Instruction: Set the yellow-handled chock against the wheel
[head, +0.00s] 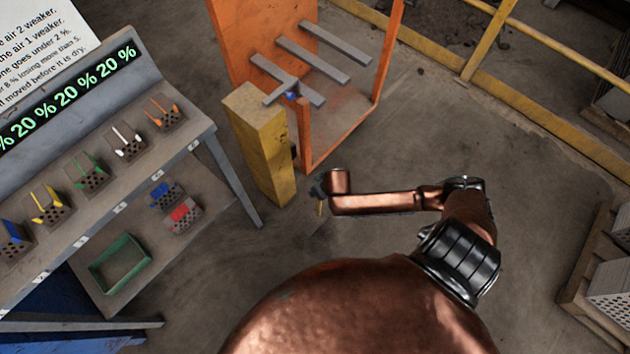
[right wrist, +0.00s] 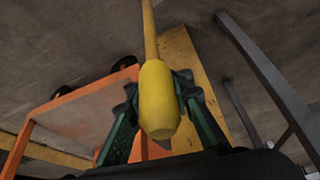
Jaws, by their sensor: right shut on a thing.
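My right gripper (head: 318,188) hangs over the floor, just right of the yellow post. It is shut on the yellow handle (right wrist: 160,100), with a dark finger on each side in the right wrist view (right wrist: 158,85). A short piece of the handle also shows below the gripper in the head view (head: 320,209). The handle's thin shaft runs out of the top of the wrist view; I cannot clearly make out the chock's wedge. Dark round wheels (right wrist: 125,62) show beside the orange cart (right wrist: 75,110) in the wrist view. My left gripper is not in view.
The orange cart (head: 238,40) with grey bars stands behind the yellow post (head: 262,140). A grey bench (head: 190,125) with perforated bricks is at left. A yellow rail (head: 545,110) runs along the back right; a pallet stands at right. The floor right of the cart is clear.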

